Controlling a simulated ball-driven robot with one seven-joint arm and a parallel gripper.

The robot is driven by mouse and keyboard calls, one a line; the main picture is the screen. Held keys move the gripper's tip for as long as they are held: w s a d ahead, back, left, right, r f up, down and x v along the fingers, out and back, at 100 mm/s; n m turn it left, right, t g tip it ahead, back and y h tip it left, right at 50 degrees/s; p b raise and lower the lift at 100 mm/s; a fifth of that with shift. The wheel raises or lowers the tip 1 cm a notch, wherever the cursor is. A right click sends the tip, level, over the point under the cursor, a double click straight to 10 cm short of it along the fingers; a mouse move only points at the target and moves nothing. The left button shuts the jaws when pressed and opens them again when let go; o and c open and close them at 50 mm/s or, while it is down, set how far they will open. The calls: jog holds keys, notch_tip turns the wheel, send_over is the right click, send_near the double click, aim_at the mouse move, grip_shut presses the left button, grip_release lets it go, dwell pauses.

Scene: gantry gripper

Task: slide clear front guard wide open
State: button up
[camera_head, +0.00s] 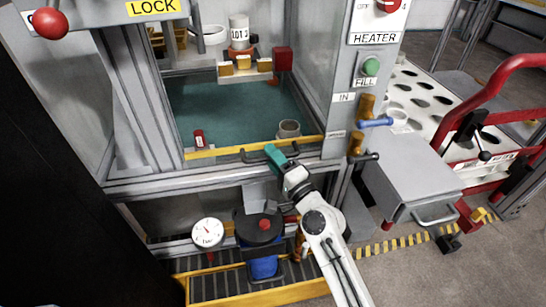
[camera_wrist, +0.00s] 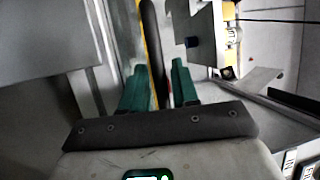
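The clear front guard (camera_head: 215,151) shows as a yellow-edged panel across the front of the machine's bay, with the teal floor visible behind it. A dark bar handle (camera_head: 254,156) runs along its lower edge. My gripper (camera_head: 269,149) reaches up from below with its teal fingers at this handle. In the wrist view, the dark bar (camera_wrist: 150,35) passes between the two green fingers of my gripper (camera_wrist: 160,75). The fingers stand apart on either side of it, with a narrow gap at the right finger.
At right are a blue-handled valve (camera_head: 376,122) and a grey box (camera_head: 408,175). A gauge (camera_head: 208,232) and dark-capped canister (camera_head: 258,227) stand below.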

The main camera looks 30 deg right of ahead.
jog(key=shift+o, duration=0.8)
jog(key=s+f+b, duration=0.1)
jog(key=s, duration=0.9)
jog(key=shift+s+d+f+b, duration=0.3)
jog(key=shift+f+b, duration=0.1)
